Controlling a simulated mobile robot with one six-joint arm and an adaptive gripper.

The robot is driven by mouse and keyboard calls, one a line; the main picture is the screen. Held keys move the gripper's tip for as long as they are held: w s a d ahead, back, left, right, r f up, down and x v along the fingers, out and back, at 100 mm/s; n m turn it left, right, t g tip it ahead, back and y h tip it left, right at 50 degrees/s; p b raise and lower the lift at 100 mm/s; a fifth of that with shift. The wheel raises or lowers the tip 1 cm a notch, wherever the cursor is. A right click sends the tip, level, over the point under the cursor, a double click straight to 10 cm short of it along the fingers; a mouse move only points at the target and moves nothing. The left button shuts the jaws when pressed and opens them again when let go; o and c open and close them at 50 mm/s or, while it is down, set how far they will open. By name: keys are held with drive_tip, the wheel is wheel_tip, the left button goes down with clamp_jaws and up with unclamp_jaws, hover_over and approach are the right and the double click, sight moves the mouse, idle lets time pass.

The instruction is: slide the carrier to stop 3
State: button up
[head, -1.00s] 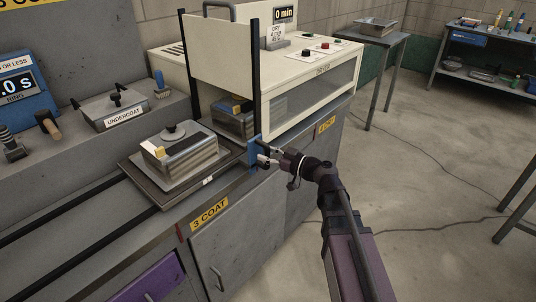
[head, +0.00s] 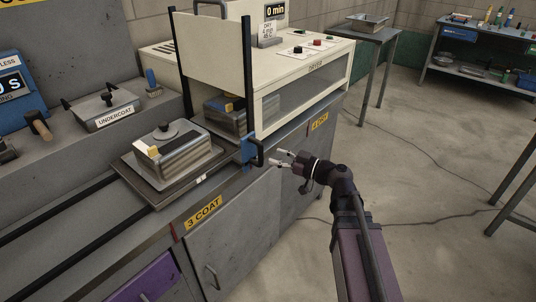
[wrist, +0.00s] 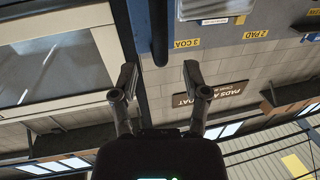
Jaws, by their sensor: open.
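The carrier (head: 160,183) is a flat dark tray on two black rails, just left of the dryer opening. A metal box (head: 178,158) with a black knob and a yellow block sits on it. A yellow "3 COAT" label (head: 203,212) is on the bench front below the carrier, with a small red mark to its left. My gripper (head: 276,158) is open and empty, in front of the bench. It is apart from the black handle on a blue bracket (head: 248,149). In the wrist view the two fingers are spread with nothing between them (wrist: 158,78).
The cream dryer (head: 300,85) stands behind, its front panel raised between black posts; another metal box (head: 225,110) shows under it. A "4 DRY" label (head: 320,122) is further right. The undercoat tray (head: 107,108) is on the back ledge.

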drive_tip(key=shift+v, duration=3)
drive_tip(key=shift+f, duration=0.1)
drive_tip(key=s+d+f+m+g+h, duration=0.1)
drive_tip(key=s+f+m+g+h, duration=0.1)
drive_tip(key=f+m+g+h, duration=0.3)
drive_tip(key=s+f+h, duration=0.2)
drive_tip(key=f, duration=0.5)
drive_tip(key=s+d+f+m+g+h, duration=0.1)
drive_tip(key=s+d+f+m+h, duration=0.25)
drive_tip(key=d+h, duration=0.2)
drive_tip(key=s+d+f+m+g+h, duration=0.2)
drive_tip(key=d+f+m+h, duration=0.15)
drive_tip(key=d+m, duration=0.2)
wheel_tip(320, 180, up, 20)
drive_tip(key=n+p, duration=0.1)
drive_tip(key=p, duration=1.8)
drive_tip(key=shift+w+d+f, duration=0.15)
drive_tip(key=shift+d+f, duration=0.1)
drive_tip(key=shift+d, duration=0.1)
